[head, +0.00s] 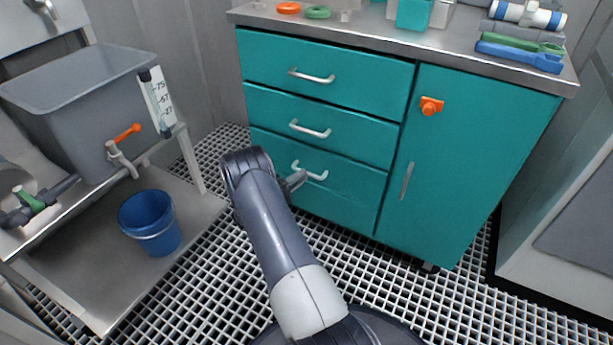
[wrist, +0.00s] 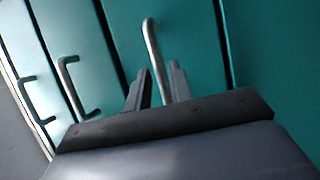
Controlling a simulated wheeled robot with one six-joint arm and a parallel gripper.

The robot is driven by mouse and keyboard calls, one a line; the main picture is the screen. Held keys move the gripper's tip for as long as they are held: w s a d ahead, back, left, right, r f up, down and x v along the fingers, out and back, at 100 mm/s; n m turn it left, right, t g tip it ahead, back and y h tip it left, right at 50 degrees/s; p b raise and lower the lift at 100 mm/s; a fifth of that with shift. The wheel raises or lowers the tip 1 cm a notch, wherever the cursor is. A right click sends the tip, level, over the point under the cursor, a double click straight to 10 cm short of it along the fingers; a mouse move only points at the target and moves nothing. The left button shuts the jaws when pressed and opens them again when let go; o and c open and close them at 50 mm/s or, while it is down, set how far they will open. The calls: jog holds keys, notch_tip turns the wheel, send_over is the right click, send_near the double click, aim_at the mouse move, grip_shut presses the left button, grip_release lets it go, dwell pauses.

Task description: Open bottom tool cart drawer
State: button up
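The teal tool cart (head: 325,110) has stacked drawers with metal bar handles on its left side. The lowest visible handle (head: 312,172) is on the third drawer front (head: 355,180), which looks closed. It also shows in the wrist view as a bar (wrist: 152,42). My gripper (head: 300,178) is at this handle. In the wrist view, its two fingers (wrist: 158,78) are apart, with the handle bar running between them. Whether either finger touches the bar cannot be told.
Two closed drawers with handles (head: 312,76) (head: 310,130) are above. A door (head: 440,170) with an orange knob (head: 431,106) is at the right. A blue bucket (head: 150,222) stands on a low shelf at left. The grated floor (head: 370,262) before the cart looks clear.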

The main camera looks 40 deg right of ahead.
jog(key=shift+d+r, duration=0.15)
jog(key=shift+d, duration=0.6)
jog(key=shift+d+r, duration=0.1)
jog(key=shift+d, duration=0.6)
grip_shut()
